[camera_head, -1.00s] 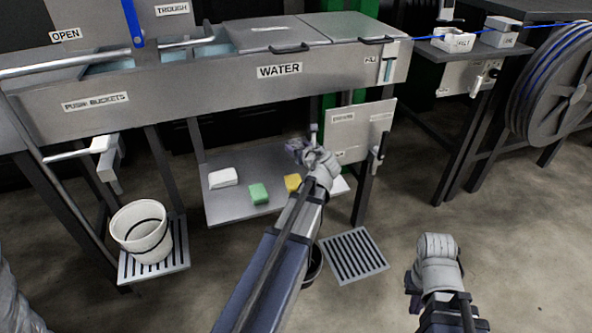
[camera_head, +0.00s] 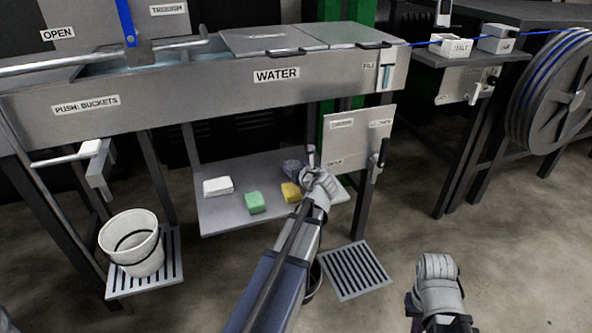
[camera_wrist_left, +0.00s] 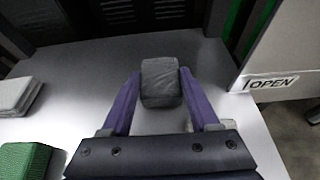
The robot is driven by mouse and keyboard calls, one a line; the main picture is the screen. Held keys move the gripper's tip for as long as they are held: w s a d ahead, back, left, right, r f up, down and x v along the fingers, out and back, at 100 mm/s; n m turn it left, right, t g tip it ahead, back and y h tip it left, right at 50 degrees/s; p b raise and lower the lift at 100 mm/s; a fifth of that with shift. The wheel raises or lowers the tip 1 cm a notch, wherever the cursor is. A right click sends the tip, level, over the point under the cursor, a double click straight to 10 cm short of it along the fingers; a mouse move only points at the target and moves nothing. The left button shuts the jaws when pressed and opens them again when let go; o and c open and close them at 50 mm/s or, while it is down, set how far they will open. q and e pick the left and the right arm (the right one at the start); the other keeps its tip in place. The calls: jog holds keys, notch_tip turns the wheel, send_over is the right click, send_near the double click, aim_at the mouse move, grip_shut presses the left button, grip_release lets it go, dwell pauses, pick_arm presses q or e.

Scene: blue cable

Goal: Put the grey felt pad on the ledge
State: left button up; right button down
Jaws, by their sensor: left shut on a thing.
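The grey felt pad (camera_wrist_left: 160,84) is a small grey block between the two purple fingers of my left gripper (camera_wrist_left: 161,78) in the left wrist view. The gripper is shut on it. The ledge (camera_head: 230,212) is the pale grey shelf under the water trough. In the head view my left gripper (camera_head: 293,167) is over the ledge's back right part, and the pad cannot be made out there. I cannot tell whether the pad touches the ledge. My right gripper (camera_head: 437,268) is low at the front right, away from the ledge; its fingers are not clear.
A white block (camera_head: 218,186), a green block (camera_head: 255,202) and a yellow block (camera_head: 291,192) sit on the ledge. A panel (camera_head: 358,138) labelled OPEN in the wrist view stands right of the gripper. A white bucket (camera_head: 132,243) stands at left.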

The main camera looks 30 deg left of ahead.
pick_arm(q)
jog(key=shift+f, duration=0.2)
jog(key=o, duration=1.3)
jog(key=shift+r, duration=0.1)
jog(key=shift+r, duration=0.15)
jog(key=p+v, duration=0.4)
jog(key=v, duration=0.6)
jog(key=shift+s+r, duration=0.15)
jog(key=shift+r, duration=0.05)
jog(key=shift+p+v, duration=0.4)
jog(key=shift+v, duration=0.45)
jog(key=shift+d+f, duration=0.1)
jog(key=shift+f, duration=0.05)
